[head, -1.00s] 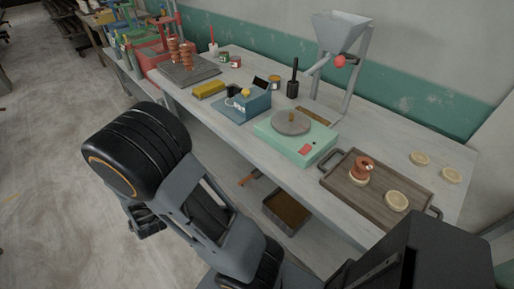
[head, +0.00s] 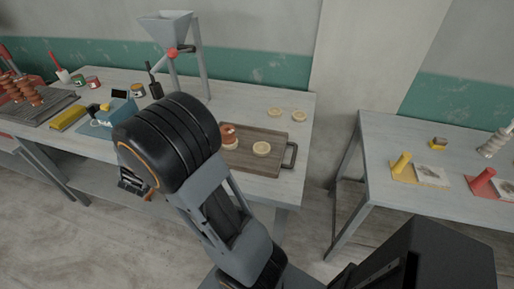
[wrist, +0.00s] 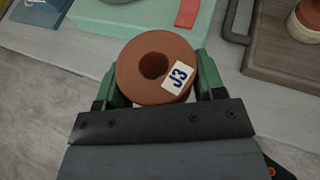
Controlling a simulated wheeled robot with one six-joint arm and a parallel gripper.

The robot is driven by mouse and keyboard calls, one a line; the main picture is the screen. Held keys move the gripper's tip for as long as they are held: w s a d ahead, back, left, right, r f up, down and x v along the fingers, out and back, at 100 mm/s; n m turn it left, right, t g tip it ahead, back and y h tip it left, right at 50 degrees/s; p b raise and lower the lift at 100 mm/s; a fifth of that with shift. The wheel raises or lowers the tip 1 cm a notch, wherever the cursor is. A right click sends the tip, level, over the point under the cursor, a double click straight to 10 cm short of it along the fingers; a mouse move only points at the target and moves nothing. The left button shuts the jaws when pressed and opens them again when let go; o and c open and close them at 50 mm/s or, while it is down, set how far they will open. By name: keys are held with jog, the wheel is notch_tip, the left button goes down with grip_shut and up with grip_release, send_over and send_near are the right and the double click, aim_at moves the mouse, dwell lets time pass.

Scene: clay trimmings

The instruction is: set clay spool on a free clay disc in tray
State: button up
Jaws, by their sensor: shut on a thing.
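My gripper (wrist: 155,90) is shut on a reddish-brown clay spool (wrist: 135,60) with a white "J3" label, its hole facing the wrist camera. In the head view my gripper (head: 133,184) hangs in front of the table, mostly behind my arm. The brown wooden tray (head: 268,165) lies on the table to the right; its corner also shows in the wrist view (wrist: 270,52). In it a second clay spool (head: 228,131) stands on a pale disc, partly hidden by my arm.
Two pale discs (head: 274,114) lie on the table behind the tray. The mint-green scale (wrist: 205,28) is just beyond the held spool. A funnel stand (head: 170,35) rises at the back. A second table (head: 400,140) stands to the right across a gap.

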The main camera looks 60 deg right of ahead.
jog(key=s+d+r+m+g+h, duration=0.2)
jog(key=s+d+r+m+g, duration=0.15)
jog(key=d, duration=0.25)
jog(key=s+d+r+m+g+h, duration=0.1)
jog(key=s+d+r+m+g, duration=0.15)
jog(key=d+m+g, duration=0.3)
jog(key=m+g+y+p, duration=0.2)
jog(key=m+g, duration=0.4)
jog(key=g, duration=0.2)
send_over(261, 147)
jog(key=a, duration=0.1)
jog(key=f, duration=0.4)
jog(key=shift+w+a+f, duration=0.1)
jog(key=shift+w+f, duration=0.3)
jog(key=shift+s+d+f, duration=0.35)
jog(key=shift+f, duration=0.25)
jog(key=shift+s+d+f, duration=0.1)
jog(key=shift+f, duration=0.85)
jog(key=shift+s+d+f, duration=0.1)
jog(key=shift+f, duration=0.8)
jog(key=shift+f, duration=0.15)
jog(key=o, duration=0.8)
